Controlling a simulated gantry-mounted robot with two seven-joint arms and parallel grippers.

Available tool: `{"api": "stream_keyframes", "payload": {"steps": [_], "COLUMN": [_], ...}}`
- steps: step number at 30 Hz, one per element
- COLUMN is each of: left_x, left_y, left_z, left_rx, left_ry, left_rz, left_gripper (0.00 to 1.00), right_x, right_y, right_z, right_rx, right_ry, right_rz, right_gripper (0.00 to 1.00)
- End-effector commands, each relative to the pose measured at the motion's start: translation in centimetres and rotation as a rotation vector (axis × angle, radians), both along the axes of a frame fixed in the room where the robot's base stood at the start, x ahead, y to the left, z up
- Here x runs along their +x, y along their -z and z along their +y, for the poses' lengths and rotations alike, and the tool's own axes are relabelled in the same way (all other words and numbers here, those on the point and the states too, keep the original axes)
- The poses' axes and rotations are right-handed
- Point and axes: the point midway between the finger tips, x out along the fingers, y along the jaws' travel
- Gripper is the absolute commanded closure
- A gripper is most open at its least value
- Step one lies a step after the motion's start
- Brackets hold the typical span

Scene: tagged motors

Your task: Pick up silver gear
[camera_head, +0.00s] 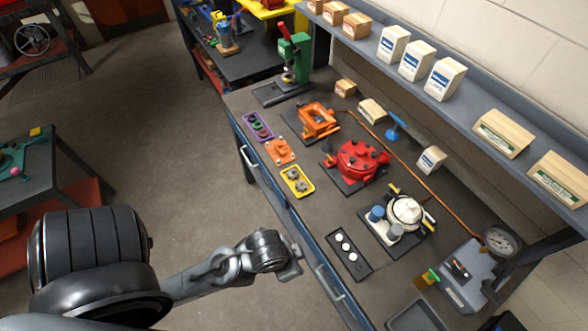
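Small round silver-white pieces (346,246) sit in a row in a black tray (359,267) near the bench's front edge. Small greyish pieces (297,179) also sit in a yellow tray (305,192) farther back. They are too small for me to tell which is the silver gear. My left arm comes in from the lower left. Its gripper end (290,268) is at the bench's front edge, left of the black tray and apart from it. Its fingers are not clear, and I see nothing held. My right gripper is not in view.
Purple (258,127) and orange (280,151) trays lie farther back along the front edge. A red motor (361,160), a white motor (405,211) and an orange housing (319,119) stand behind. A gauge machine (466,272) is at right. A shelf (470,105) overhangs the back.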

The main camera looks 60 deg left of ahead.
Motion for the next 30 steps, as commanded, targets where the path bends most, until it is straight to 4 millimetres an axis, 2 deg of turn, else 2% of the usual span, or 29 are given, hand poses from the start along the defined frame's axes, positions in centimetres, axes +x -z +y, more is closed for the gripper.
{"api": "stream_keyframes", "payload": {"steps": [14,15,19,20,30], "left_x": [-0.02,-0.02,-0.02,-0.02,-0.01], "left_y": [0.03,0.03,0.02,0.02,0.19], "left_z": [0.18,0.17,0.1,0.06,-0.14], "left_rx": [0.007,0.007,0.004,0.003,-0.007], "left_ry": [0.005,0.004,0.003,0.002,-0.004], "left_rz": [0.0,0.0,0.0,0.001,0.001], "left_gripper": [0.57,0.57,0.57,0.57,0.57], "right_x": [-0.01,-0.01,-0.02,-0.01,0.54], "right_y": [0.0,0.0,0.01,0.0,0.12], "right_z": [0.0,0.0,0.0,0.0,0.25], "right_rx": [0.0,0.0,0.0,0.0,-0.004], "right_ry": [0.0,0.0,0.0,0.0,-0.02], "right_rz": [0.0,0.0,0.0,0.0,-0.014], "right_gripper": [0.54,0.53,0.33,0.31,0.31]}}
